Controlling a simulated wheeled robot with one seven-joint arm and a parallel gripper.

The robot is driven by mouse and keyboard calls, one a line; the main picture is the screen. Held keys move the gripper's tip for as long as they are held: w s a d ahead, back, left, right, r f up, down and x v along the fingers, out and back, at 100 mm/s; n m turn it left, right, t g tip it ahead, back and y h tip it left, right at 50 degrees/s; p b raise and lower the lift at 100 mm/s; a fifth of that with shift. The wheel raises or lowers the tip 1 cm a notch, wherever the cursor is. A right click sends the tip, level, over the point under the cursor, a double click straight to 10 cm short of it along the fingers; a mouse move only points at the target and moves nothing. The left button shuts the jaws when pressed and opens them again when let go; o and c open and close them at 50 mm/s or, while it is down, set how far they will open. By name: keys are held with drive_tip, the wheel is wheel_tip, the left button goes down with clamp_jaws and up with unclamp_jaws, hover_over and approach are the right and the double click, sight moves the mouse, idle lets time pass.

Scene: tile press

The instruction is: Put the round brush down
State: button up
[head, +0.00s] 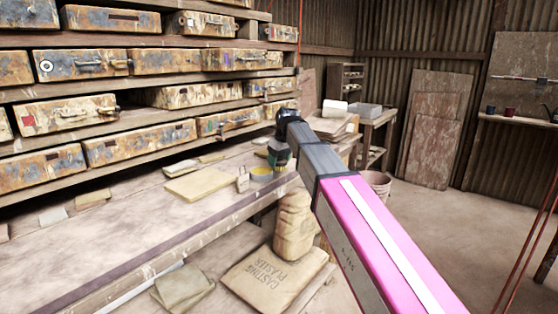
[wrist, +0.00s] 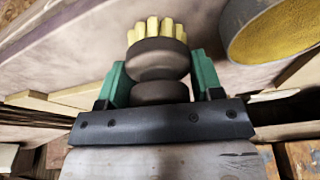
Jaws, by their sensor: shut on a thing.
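The round brush (wrist: 158,60) has a dark rounded body and a ring of pale yellow bristles, seen in the wrist view. My gripper (wrist: 158,80) has green fingers on both sides of the brush and is shut on it. In the head view my gripper (head: 279,157) is over the bench by the shelves, and the brush is mostly hidden by the fingers and arm. A round tin with yellow contents (head: 262,174) stands on the bench just left of the gripper. The tin also shows at the upper right of the wrist view (wrist: 275,32), apart from the brush.
The wooden bench (head: 130,225) has free room at its left front. A flat tan slab (head: 200,185) and a small pale block (head: 242,180) lie left of the tin. Shelves of worn drawers (head: 140,150) rise behind. Plaster bags (head: 275,278) lie below.

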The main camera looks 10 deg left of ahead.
sight(284, 163)
drive_tip(key=o, duration=0.8)
drive_tip(key=shift+f, duration=0.1)
drive_tip(key=shift+o, duration=0.2)
drive_tip(key=v, duration=1.2)
